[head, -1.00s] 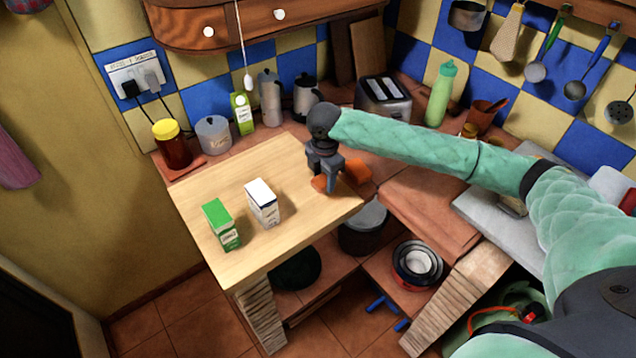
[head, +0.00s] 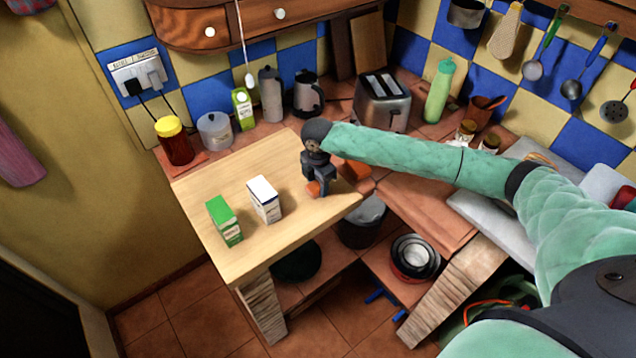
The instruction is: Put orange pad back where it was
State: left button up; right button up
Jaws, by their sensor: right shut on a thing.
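My right gripper (head: 318,190) points down over the right end of the light wooden board (head: 215,180). It is shut on the orange pad (head: 314,188), which shows just below and left of the fingers, low over the board or touching it. More orange (head: 354,170) shows to the right, behind the gripper. The gripper hides the space between, so I cannot tell whether this is the same pad or a second one. My left gripper is not in view.
A green carton (head: 225,222) and a white carton (head: 264,200) stand on the board. A red jar (head: 174,142), a toaster (head: 382,100) and a green bottle (head: 438,92) stand along the back. The board's left back part is clear.

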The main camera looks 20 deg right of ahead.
aim_at(318, 184)
jog(key=o, duration=1)
jog(key=shift+c, duration=0.2)
jog(key=shift+r+b, duration=0.4)
jog(key=shift+r, duration=0.15)
notch_tip(318, 184, up, 4)
jog(key=shift+r+b, duration=0.1)
jog(key=shift+b, duration=0.85)
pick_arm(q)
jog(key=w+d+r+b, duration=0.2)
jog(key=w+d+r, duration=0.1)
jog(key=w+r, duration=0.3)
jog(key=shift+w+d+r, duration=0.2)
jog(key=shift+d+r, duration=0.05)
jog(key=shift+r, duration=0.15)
pick_arm(e)
notch_tip(318, 184, up, 7)
